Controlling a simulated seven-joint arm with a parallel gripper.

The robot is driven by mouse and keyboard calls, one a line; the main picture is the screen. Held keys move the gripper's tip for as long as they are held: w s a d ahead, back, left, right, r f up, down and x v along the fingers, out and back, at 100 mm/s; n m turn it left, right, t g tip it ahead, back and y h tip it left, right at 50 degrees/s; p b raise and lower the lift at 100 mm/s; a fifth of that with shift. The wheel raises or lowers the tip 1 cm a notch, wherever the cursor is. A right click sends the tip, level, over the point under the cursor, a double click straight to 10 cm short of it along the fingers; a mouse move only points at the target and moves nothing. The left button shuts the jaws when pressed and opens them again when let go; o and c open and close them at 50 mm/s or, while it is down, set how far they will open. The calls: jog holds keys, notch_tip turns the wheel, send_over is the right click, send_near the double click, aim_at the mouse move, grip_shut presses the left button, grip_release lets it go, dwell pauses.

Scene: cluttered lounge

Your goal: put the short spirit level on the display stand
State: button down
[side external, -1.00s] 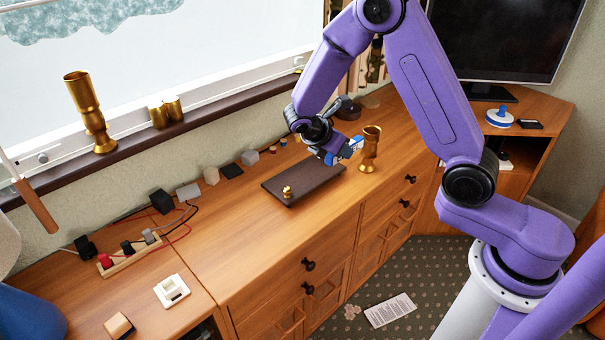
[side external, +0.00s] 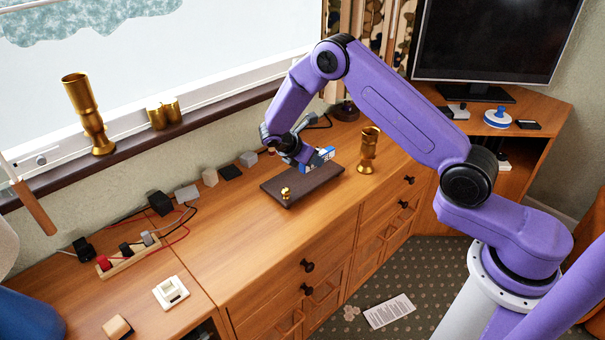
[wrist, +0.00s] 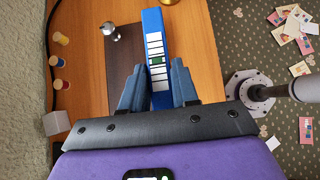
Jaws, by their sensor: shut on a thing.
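The short spirit level (wrist: 154,30) is blue with a white label and a small green vial. My gripper (wrist: 159,78) is shut on it, with one blue finger on each side, in the wrist view. In the side view the level (side external: 321,157) is held by my gripper (side external: 308,160) at the back part of the display stand (side external: 296,196), a flat dark brown board on the cabinet top. The stand (wrist: 121,78) shows below the level in the wrist view. I cannot tell whether the level touches it.
A small brass piece (side external: 286,193) sits on the stand's near left end. A brass goblet (side external: 368,150) stands just right of the stand. Several small blocks and a black box (side external: 161,202) line the wall side.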

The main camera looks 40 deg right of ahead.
jog(key=w+f, duration=0.4)
jog(key=f, duration=0.1)
jog(key=shift+w+d+f, duration=0.1)
jog(key=shift+d, duration=0.1)
jog(key=shift+f, duration=1.55)
jog(key=shift+f, duration=0.1)
jog(key=c, duration=0.8)
grip_release()
jog(key=shift+c, duration=0.2)
